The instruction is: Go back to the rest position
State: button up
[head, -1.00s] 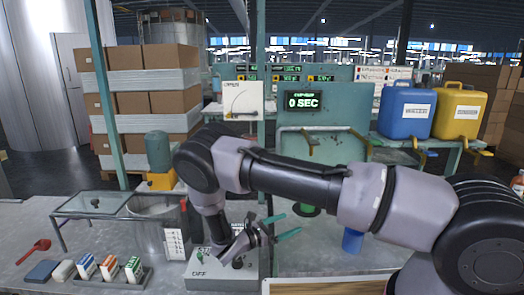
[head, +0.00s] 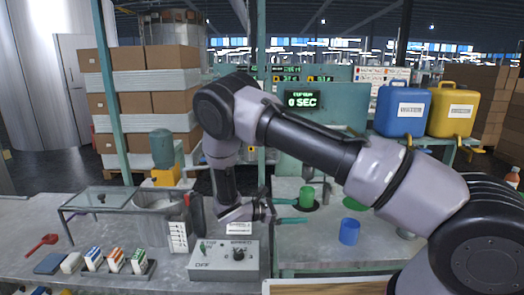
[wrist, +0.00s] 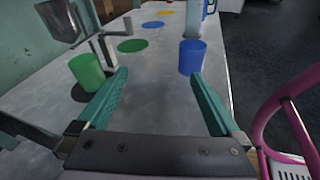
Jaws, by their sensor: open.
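My gripper (head: 300,211) is open and empty, pointing right above the counter, behind the right end of the grey control box (head: 210,272). In the wrist view my gripper (wrist: 158,76) shows two teal fingers spread apart with nothing between them. A green cup (head: 307,196) stands just past the fingertips; in the wrist view the green cup (wrist: 86,72) is beside the left finger. A blue cup (head: 349,231) stands farther right; in the wrist view the blue cup (wrist: 192,56) is beyond the right finger. The box has a switch and a black knob.
A glass-topped stand (head: 100,199) and a rack of small boxes (head: 118,270) are on the left. A green disc (head: 354,204) lies on the counter. Blue (head: 403,108) and yellow (head: 454,110) jugs stand at the back right. A timer (head: 304,101) reads 0 SEC.

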jog(key=s+d+r+m+g+y, duration=0.2)
jog(key=d+r+m+y, duration=0.15)
jog(key=r, duration=0.45)
jog(key=s+d+r+m+g+y, duration=0.25)
jog(key=r+m+y, duration=0.2)
jog(key=r, duration=0.45)
jog(key=s+d+r+m+g+y, duration=0.1)
jog(key=s+d+r+m+y, duration=0.15)
jog(key=d+r+m, duration=0.4)
jog(key=s+d+r+m+t+y, duration=0.1)
jog(key=s+r+m+t+y, duration=0.5)
jog(key=s+r, duration=0.8)
notch_tip(320, 180, up, 4)
jog(key=m+t, duration=0.2)
jog(key=m, duration=0.1)
jog(key=shift+d, duration=0.15)
jog(key=shift+s+y, duration=0.1)
jog(key=shift+y, duration=0.15)
